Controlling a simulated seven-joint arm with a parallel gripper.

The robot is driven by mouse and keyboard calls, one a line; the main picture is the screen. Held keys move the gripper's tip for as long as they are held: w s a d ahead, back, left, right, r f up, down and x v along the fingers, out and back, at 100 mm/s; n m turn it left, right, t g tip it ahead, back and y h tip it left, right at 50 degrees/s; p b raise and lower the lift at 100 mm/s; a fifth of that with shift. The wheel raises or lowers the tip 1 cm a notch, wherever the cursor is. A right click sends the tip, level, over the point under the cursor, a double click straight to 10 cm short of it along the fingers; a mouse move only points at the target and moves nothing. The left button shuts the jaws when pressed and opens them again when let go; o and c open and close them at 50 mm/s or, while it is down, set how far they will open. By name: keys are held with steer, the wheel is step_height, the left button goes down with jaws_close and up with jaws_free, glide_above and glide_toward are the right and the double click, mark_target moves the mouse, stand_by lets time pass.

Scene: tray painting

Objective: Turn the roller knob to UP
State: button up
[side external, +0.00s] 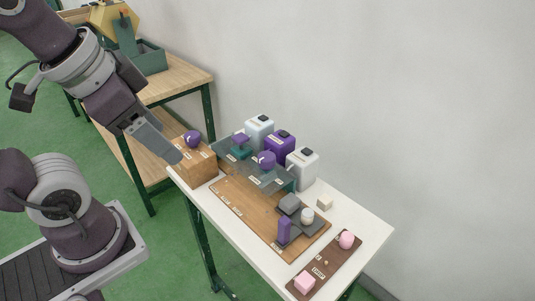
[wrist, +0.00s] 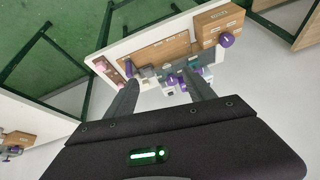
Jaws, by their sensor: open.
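One round purple knob (side external: 192,139) sits on a wooden box (side external: 193,163) at the left end of the white table. A second purple knob (side external: 266,159) sits on a grey-green panel further right. The labels are too small to read, so I cannot tell which is the roller knob or where either points. My gripper (side external: 174,157) is beside the wooden box, appearing just left of and below its knob. In the wrist view my gripper (wrist: 161,77) is open and empty, its fingers apart. The box knob (wrist: 227,40) is right of the fingers there.
Three jugs, white, purple (side external: 279,149) and pale grey, stand at the back. A brown board (side external: 240,203) carries grey blocks, a purple block (side external: 284,230) and a white cylinder. A dark strip with pink knobs (side external: 304,284) is at the right end. A wooden bench (side external: 180,82) stands behind.

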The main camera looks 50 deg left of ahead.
steer(key=w+m+g+y, duration=0.2)
steer(key=w+m, duration=0.6)
steer(key=m+g+h, duration=0.3)
steer(key=m, duration=1.4)
glide_above(267, 156)
step_height(267, 156, down, 11)
steer(key=shift+r, duration=0.1)
step_height(267, 156, down, 6)
steer(key=shift+r, duration=0.1)
steer(key=shift+f, duration=0.5)
jaws_close()
